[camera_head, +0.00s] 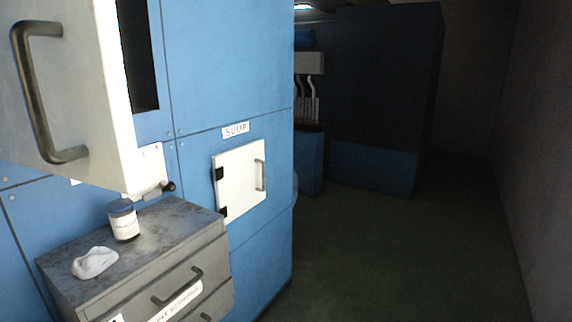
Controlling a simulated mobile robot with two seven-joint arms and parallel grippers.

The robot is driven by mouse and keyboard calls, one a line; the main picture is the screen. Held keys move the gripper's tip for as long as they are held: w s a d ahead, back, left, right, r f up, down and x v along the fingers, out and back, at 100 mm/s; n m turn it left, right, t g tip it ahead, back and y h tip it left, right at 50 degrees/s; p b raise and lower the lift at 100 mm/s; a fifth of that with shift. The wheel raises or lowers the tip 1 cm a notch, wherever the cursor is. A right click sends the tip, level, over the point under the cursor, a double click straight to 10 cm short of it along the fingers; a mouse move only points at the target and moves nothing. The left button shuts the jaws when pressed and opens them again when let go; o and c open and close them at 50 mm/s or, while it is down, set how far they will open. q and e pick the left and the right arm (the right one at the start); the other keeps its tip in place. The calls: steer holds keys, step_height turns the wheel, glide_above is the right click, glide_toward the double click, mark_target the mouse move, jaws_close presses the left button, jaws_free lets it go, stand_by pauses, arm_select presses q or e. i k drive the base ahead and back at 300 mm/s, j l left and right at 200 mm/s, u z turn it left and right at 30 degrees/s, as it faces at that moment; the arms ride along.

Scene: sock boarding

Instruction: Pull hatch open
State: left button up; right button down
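A small white hatch (240,180) sits in the blue cabinet front under a "SUMP" label (236,129). It appears shut, with dark hinges on its left side and a small handle (260,175) near its right edge. A larger white door (88,85) with a dark bar handle (42,95) fills the upper left. It stands swung out beside a dark opening (140,55) in the blue cabinet. Neither of my grippers is in view.
A grey drawer unit (165,240) stands at lower left. A white jar with a dark lid (123,220) and a crumpled white cloth-like item (94,262) rest on it. The dark green floor (400,250) is clear toward the right wall (540,130). Dark blue cabinets (375,100) stand behind.

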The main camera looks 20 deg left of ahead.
mark_target(240, 173)
steer(key=i+u, duration=0.1)
steer(key=i, duration=0.65)
steer(key=i+l+u, duration=0.1)
steer(key=i, duration=0.6)
